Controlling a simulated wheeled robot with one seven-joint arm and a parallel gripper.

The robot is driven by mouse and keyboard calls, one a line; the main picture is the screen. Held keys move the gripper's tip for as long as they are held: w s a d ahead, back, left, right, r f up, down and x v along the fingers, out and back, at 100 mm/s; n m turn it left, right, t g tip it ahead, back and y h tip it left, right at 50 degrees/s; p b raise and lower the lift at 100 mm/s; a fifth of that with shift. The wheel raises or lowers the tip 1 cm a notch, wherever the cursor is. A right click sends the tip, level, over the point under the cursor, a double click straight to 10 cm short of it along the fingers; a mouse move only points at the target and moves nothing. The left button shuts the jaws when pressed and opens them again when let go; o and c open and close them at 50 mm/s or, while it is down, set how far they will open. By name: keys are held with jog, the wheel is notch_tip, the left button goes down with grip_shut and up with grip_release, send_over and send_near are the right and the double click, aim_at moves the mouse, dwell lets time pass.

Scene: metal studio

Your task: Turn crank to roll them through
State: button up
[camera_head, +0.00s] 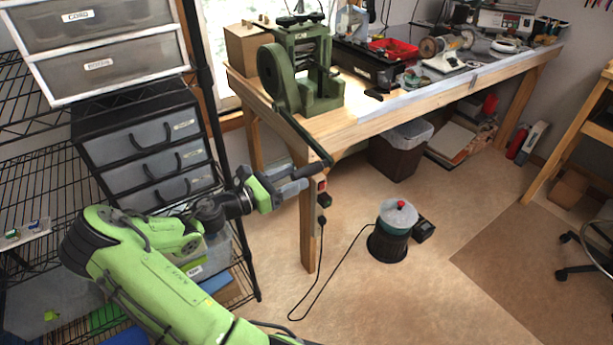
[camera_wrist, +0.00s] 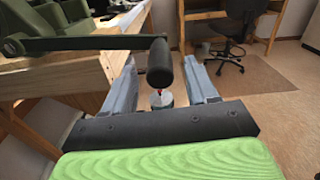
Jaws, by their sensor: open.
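The green rolling mill (camera_head: 307,75) stands on the near left corner of the wooden workbench. Its crank arm (camera_head: 303,132) slopes down past the table edge to a black handle (camera_head: 313,170). In the wrist view the crank arm (camera_wrist: 85,43) crosses from the left and the black handle (camera_wrist: 160,63) hangs between my two fingers. My gripper (camera_head: 298,183) is open around the handle, with a visible gap on each side (camera_wrist: 163,85). I cannot tell whether any piece sits between the rollers.
A wire shelf with drawers (camera_head: 150,155) stands close on the left. The wooden workbench (camera_head: 420,98) carries tools and a red tray (camera_head: 393,48). Below are a dark bin (camera_head: 396,155) and a tumbler-like device (camera_head: 392,235) with a cord. The floor in front is mostly clear.

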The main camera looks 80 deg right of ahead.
aim_at(308, 171)
jog(key=b+x, duration=0.1)
jog(key=x, duration=0.4)
jog(key=shift+s+d, duration=0.1)
jog(key=shift+c, duration=0.3)
grip_shut()
